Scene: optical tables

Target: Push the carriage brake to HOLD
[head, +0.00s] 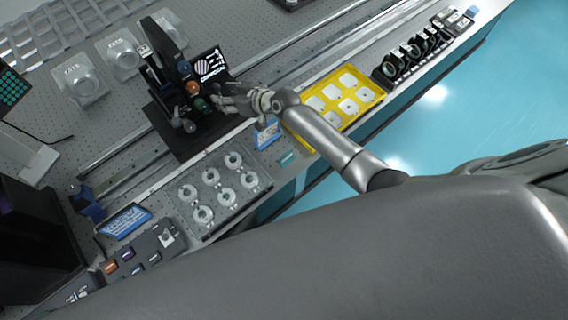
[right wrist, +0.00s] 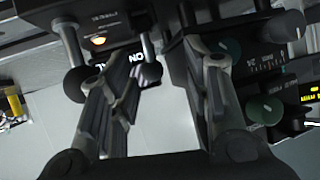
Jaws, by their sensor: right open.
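The black carriage (head: 180,92) stands on the rail at upper left in the head view, with coloured knobs on its side. A lever with a ball end (head: 188,125) shows low on it. My right gripper (head: 218,97) is close to the carriage's right side. In the right wrist view my right gripper (right wrist: 162,62) is open, with nothing between its fingers. Two dark ball-ended levers (right wrist: 75,85) (right wrist: 150,72) show around the left finger. I cannot tell which lever is the brake, nor whether a finger touches one. My left gripper is not in view.
A yellow tray (head: 379,92) with white pieces lies right of the carriage. A clear tray (head: 213,231) with ring-shaped parts lies below it. A row of black mounts (head: 412,54) stands at upper right. A button box (head: 137,258) is at lower left.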

